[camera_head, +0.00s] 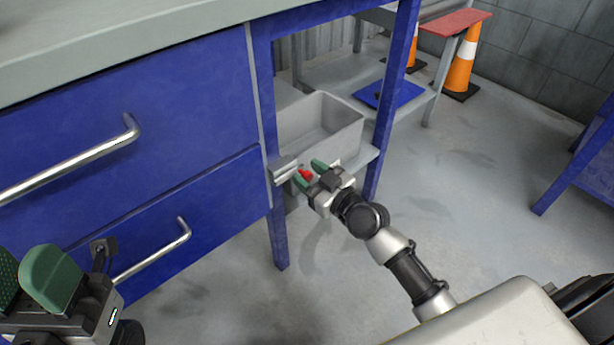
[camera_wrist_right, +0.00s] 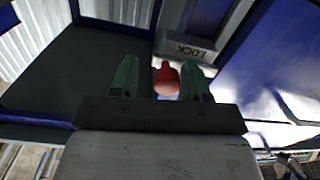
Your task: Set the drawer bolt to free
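The drawer bolt has a red knob (camera_head: 305,174) and a grey metal housing (camera_head: 282,169) at the right edge of the blue drawer unit (camera_head: 190,185). In the right wrist view the red knob (camera_wrist_right: 166,78) stands between my right gripper's green fingers, in front of a grey plate marked LOCK (camera_wrist_right: 190,50). My right gripper (camera_head: 309,173) is open, one finger on each side of the knob. A gap shows on the knob's left; the right finger is close, and contact cannot be told. My left gripper (camera_head: 22,278) looks open and empty at the lower left, partly cut off.
Two drawer handles (camera_head: 75,160) (camera_head: 155,252) stick out from the drawer fronts. A grey bin (camera_head: 335,125) sits on a shelf behind the right gripper. A blue table leg (camera_head: 385,130) stands close by. Orange cones (camera_head: 462,65) are farther back. The floor at right is clear.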

